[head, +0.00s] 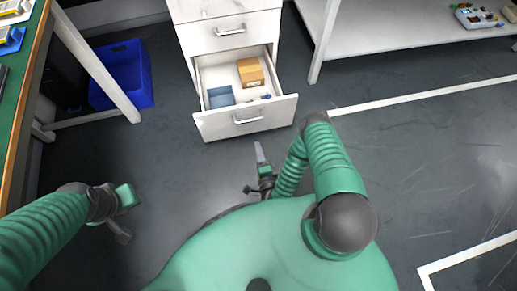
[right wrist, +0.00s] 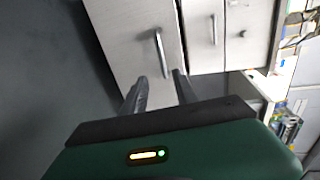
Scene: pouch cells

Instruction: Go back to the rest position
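My right gripper (head: 259,155) hangs over the floor in front of the white drawer cabinet, just below the open drawer in the head view. In the right wrist view its two dark fingers (right wrist: 159,88) stand apart with nothing between them, and a pale drawer front with a handle (right wrist: 161,54) shows beyond. My left gripper (head: 121,222) is over bare floor at the lower left of the head view. Its fingers are too small and dark to read.
The open drawer (head: 268,109) holds a brown box (head: 250,71) and a blue open box (head: 220,97). A blue crate (head: 127,75) stands under the green-topped bench (head: 22,100) at left. A white shelf (head: 400,40) is at upper right. The floor at right is free.

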